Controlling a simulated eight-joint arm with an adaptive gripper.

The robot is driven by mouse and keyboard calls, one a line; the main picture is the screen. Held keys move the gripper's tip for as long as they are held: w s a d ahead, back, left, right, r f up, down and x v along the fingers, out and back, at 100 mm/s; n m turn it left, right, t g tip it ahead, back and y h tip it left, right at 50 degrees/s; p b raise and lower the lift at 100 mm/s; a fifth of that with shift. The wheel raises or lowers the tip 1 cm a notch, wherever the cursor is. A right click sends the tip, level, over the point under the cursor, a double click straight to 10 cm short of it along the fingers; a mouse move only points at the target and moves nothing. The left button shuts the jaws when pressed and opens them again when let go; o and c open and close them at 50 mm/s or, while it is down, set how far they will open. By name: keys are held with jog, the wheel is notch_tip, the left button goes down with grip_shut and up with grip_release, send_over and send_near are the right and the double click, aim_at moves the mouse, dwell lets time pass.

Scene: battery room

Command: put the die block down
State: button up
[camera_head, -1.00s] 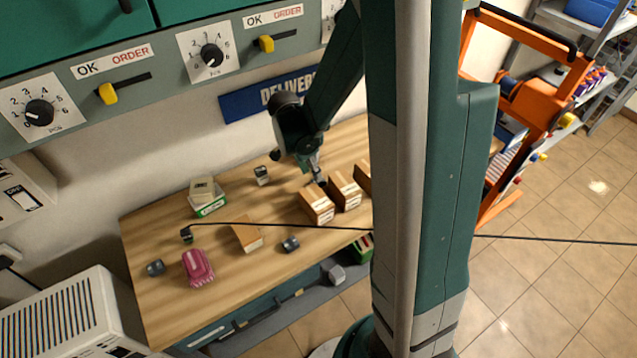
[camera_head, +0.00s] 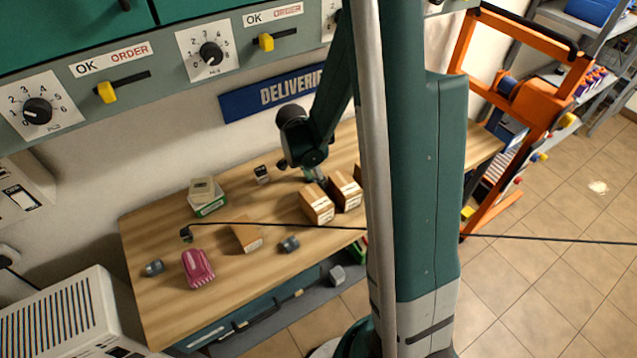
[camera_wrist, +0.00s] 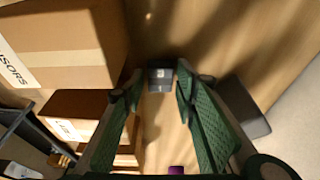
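The die block (camera_wrist: 160,79) is a small dark grey block with a light mark, seen in the wrist view between my fingertips. My gripper (camera_wrist: 160,84) appears shut on it, a finger close against each side. In the head view my gripper (camera_head: 316,178) is low over the wooden bench (camera_head: 190,315), just behind the cardboard boxes (camera_head: 317,204). The boxes hide the fingertips and the block there. I cannot tell whether the block touches the bench.
Cardboard boxes (camera_wrist: 65,50) stand close on the left in the wrist view. A dark block (camera_wrist: 244,106) lies to the right by the wall.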

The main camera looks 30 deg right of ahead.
dwell(0.5)
jog(key=c, duration=0.9)
jog(key=shift+r, duration=0.15)
notch_tip(320, 180, up, 10)
jog(key=p, duration=0.1)
dwell(0.3)
dwell(0.5)
